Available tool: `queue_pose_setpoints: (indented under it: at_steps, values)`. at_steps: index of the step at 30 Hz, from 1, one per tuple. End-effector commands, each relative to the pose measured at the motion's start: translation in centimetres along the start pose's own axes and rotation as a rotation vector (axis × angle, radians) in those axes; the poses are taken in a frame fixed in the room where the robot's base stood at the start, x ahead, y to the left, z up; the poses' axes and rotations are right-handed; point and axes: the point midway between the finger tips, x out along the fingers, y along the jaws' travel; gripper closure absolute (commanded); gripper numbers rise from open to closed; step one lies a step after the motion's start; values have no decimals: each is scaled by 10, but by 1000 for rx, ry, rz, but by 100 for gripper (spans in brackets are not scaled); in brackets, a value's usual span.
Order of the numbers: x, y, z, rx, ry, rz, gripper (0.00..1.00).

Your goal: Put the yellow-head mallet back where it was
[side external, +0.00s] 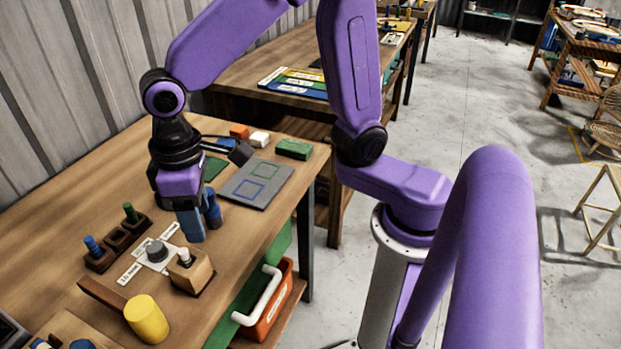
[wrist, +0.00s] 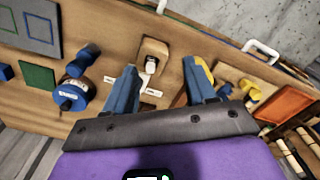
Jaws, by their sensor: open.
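The yellow-head mallet lies on the bench at the lower left of the side view, its yellow head (side external: 147,318) toward the front edge and its brown handle (side external: 102,294) pointing back left. In the wrist view a yellow patch, seemingly its head (wrist: 207,68), shows partly behind the right finger. My gripper (side external: 201,222) is open, with blue fingers pointing down above the bench, apart from the mallet and farther back. Its two fingers also show spread in the wrist view (wrist: 162,92), with nothing held between them.
A wooden block with a white peg (side external: 190,271) stands between gripper and mallet. Beside it are a grey knob (side external: 157,252) on white labels and dark holders with a blue peg (side external: 93,246) and green peg (side external: 131,212). A grey board (side external: 273,187) lies behind.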

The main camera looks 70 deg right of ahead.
Motion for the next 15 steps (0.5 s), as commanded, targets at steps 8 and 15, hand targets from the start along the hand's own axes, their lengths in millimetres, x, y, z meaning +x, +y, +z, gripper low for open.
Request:
queue_pose_setpoints:
  at_steps: [8,15]
  values:
    - [-6,27,94,-242,9,-4,44]
    - [-2,46,171,-437,13,-6,44]
